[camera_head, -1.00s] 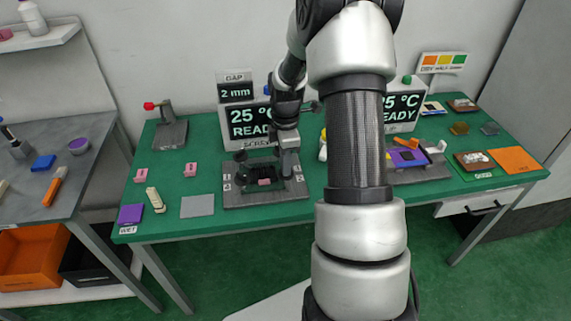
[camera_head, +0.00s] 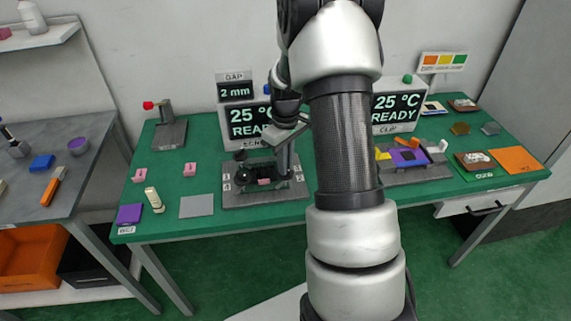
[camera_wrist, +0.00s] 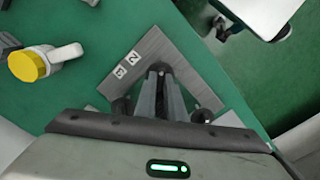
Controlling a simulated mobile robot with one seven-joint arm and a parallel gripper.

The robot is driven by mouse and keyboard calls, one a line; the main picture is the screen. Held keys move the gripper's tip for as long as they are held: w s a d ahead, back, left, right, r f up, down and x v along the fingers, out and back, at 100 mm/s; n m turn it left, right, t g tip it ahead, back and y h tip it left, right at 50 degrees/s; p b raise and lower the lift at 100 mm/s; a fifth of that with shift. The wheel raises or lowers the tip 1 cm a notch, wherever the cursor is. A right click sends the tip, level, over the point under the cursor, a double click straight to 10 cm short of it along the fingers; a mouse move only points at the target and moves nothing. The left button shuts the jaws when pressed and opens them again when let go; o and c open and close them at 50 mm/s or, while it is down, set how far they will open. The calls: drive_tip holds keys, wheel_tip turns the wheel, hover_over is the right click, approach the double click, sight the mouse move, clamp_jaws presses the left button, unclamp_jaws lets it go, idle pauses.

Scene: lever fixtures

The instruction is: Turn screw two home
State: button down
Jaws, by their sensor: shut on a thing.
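My gripper (camera_head: 285,172) points down at the fixture's right side, by labels 2 and 3. In the wrist view my gripper (camera_wrist: 158,72) has its fingers close together at a dark screw head near label 2. The screw is mostly hidden by the fingers, so its depth cannot be told. Two dark round knobs, left (camera_wrist: 121,108) and right (camera_wrist: 201,115), show beside the fingers.
Behind the fixture a display (camera_head: 250,122) reads 25 °C READY, below a 2 mm gap sign (camera_head: 236,90). A second fixture with a purple piece (camera_head: 408,157) stands to the right. A yellow-ended part (camera_wrist: 28,66) lies near the gripper. A grey plate (camera_head: 197,207) lies left.

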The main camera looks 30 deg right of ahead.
drive_tip(key=m, duration=0.4)
drive_tip(key=shift+m, duration=0.3)
drive_tip(key=m, duration=0.3)
drive_tip(key=shift+r+m, duration=0.1)
drive_tip(key=shift+m, duration=0.3)
drive_tip(key=m, duration=0.4)
drive_tip(key=shift+m+p, duration=0.6)
drive_tip(key=shift+m, duration=1.4)
drive_tip(key=c, duration=1.8)
unclamp_jaws()
drive_tip(key=shift+c, duration=0.2)
